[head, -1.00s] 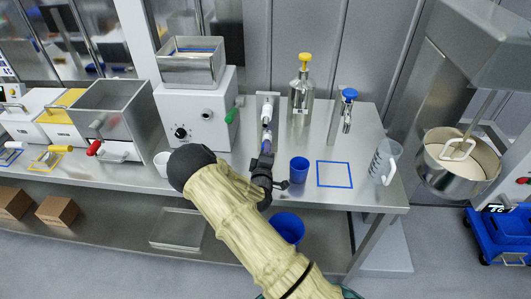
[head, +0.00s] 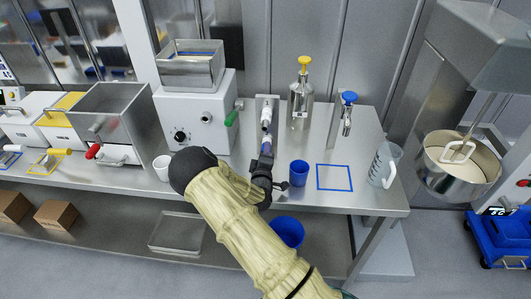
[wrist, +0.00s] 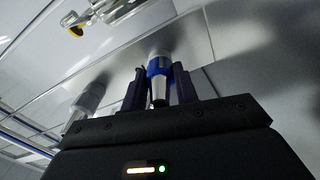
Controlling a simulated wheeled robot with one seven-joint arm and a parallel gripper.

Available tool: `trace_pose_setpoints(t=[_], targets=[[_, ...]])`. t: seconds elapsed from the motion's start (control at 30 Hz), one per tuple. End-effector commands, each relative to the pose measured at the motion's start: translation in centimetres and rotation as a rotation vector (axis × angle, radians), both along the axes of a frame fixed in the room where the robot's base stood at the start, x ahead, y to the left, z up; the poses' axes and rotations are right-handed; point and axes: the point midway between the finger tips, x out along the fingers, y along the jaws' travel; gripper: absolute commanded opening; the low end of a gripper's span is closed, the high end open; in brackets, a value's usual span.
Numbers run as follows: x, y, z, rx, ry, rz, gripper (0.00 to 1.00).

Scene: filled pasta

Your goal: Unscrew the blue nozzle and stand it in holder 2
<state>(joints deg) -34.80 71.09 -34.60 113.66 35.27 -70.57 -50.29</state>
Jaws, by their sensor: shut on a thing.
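My gripper (head: 265,158) is over the steel table, below the white fitting (head: 266,114) on the upright metal plate. In the wrist view, my gripper (wrist: 158,85) has its two dark fingers shut on either side of the blue nozzle (wrist: 158,66). The nozzle has a blue collar and a silver tip. A pale cylinder shows just beyond the collar. I cannot tell whether the nozzle is still joined to it. In the head view my gripper and arm largely hide the nozzle. I cannot make out holder 2.
A blue cup (head: 299,172) stands close right of my gripper, beside a blue square outline (head: 334,177). A white machine (head: 198,115) stands left.

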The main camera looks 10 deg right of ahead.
Motion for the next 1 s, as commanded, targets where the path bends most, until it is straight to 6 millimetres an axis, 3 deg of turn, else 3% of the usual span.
trace_pose_setpoints(t=[0.77, 0.8, 0.9, 1.0], targets=[[0.19, -0.09, 0.11, -0.001, -0.002, 0.0, 0.02], [0.2, -0.09, 0.12, -0.001, -0.003, -0.001, 0.35], [0.19, -0.1, 0.1, -0.001, -0.002, 0.0, 0.55], [0.16, -0.08, 0.06, 0.0, -0.001, 0.0, 0.55]])
